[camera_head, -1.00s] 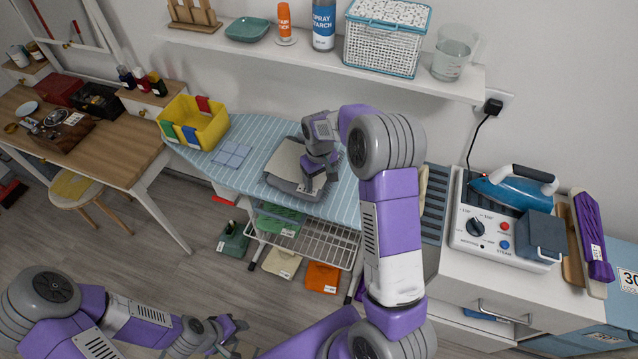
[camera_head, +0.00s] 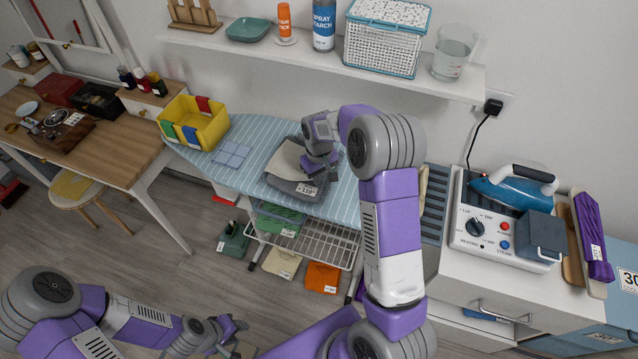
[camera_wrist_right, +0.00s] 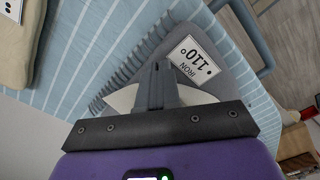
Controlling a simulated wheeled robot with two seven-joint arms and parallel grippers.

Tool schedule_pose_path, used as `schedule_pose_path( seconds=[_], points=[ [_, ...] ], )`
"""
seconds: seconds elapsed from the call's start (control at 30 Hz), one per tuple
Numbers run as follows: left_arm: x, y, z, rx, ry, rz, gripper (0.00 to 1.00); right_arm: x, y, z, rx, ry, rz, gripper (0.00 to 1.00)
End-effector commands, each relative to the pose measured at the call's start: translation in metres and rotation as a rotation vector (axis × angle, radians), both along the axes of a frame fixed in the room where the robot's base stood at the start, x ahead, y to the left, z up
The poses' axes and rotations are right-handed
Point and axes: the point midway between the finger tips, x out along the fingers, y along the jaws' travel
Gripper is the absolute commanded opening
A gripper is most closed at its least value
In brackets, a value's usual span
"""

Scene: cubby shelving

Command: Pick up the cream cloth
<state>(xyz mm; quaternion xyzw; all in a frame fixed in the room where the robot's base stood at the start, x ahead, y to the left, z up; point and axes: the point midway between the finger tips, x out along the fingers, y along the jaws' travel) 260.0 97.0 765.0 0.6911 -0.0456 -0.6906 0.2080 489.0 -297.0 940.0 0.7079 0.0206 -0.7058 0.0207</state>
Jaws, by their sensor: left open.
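A cream cloth (camera_head: 284,158) lies on a grey piece with a white "110°" label (camera_head: 307,190) on the striped ironing board. In the right wrist view, cream patches (camera_wrist_right: 124,98) show on both sides of my fingers, over the grey piece (camera_wrist_right: 228,80). My right gripper (camera_head: 321,170) is low over the right part of the cloth. Its fingers look together in the right wrist view (camera_wrist_right: 158,84). Whether any cloth is pinched between them is hidden. My left gripper (camera_head: 236,332) is open and empty at the bottom, away from the board.
A yellow bin (camera_head: 205,128) and a light blue folded cloth (camera_head: 231,154) are on the board's left part. A wall shelf (camera_head: 320,62) hangs above. An iron station (camera_head: 500,228) stands at right. A wire rack (camera_head: 318,240) is below. My right arm hides the board's right end.

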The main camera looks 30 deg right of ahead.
Motion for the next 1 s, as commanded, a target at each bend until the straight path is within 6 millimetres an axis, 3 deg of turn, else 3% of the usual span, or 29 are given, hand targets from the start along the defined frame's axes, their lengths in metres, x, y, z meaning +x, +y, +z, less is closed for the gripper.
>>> schedule_pose_path(
  seconds=[0.27,0.8,1.0],
  points=[
    [0.000,0.000,0.006,0.000,0.000,0.000,0.43,-0.002,0.001,0.006,0.003,0.008,0.001,0.00],
    [0.000,0.000,0.086,0.000,0.000,0.000,0.43,-0.001,0.000,0.113,0.000,0.002,0.000,0.00],
    [0.000,0.000,0.089,0.000,0.000,0.000,0.43,-0.001,0.000,0.121,0.000,0.002,0.000,0.00]
  ],
)
